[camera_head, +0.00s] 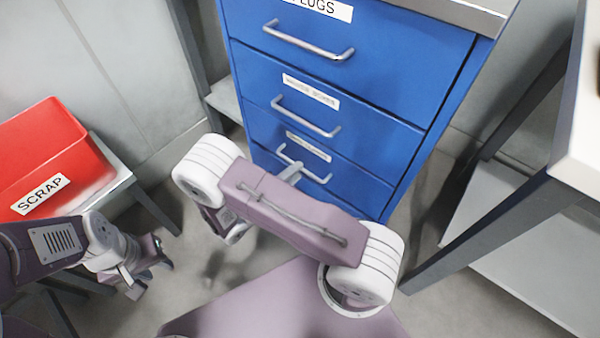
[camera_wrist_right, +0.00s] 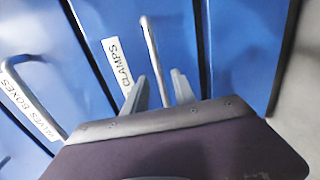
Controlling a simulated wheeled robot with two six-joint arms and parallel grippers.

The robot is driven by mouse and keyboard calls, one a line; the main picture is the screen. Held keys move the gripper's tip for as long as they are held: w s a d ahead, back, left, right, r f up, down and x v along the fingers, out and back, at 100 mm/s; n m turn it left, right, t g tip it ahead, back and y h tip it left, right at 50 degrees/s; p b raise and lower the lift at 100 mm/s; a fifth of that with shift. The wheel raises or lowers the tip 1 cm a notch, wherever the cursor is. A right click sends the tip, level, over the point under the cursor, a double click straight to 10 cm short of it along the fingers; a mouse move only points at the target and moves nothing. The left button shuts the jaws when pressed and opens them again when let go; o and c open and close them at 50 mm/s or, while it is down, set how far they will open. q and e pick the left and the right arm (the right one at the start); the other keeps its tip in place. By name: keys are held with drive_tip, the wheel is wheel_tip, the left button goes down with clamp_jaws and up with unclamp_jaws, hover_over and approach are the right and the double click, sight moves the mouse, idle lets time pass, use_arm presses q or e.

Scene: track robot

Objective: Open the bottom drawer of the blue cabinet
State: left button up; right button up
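The blue cabinet (camera_head: 385,100) stands ahead with its drawer fronts flush. The lowest drawer front visible has a handle (camera_head: 318,178) and, in the right wrist view, a "CLAMPS" label (camera_wrist_right: 117,65). My right gripper (camera_head: 292,172) is at this handle, partly hidden by my arm in the head view. In the right wrist view its two fingers (camera_wrist_right: 160,92) are apart, with the handle bar (camera_wrist_right: 152,50) running between them; contact is not clear. My left gripper (camera_head: 150,275) is open and empty at lower left, away from the cabinet. My right arm hides the cabinet's lower part.
Two higher drawers have handles (camera_head: 308,42) and (camera_head: 305,117). A red "SCRAP" bin (camera_head: 50,150) sits on a stand at left. A grey-legged table (camera_head: 480,230) stands close on the right. Some floor (camera_head: 200,270) is clear before the cabinet.

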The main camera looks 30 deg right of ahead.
drive_tip(key=b+x, duration=0.1)
drive_tip(key=x, duration=0.2)
drive_tip(key=shift+w+d+f, duration=0.1)
drive_tip(key=shift+d, duration=0.1)
clamp_jaws()
idle(1.3)
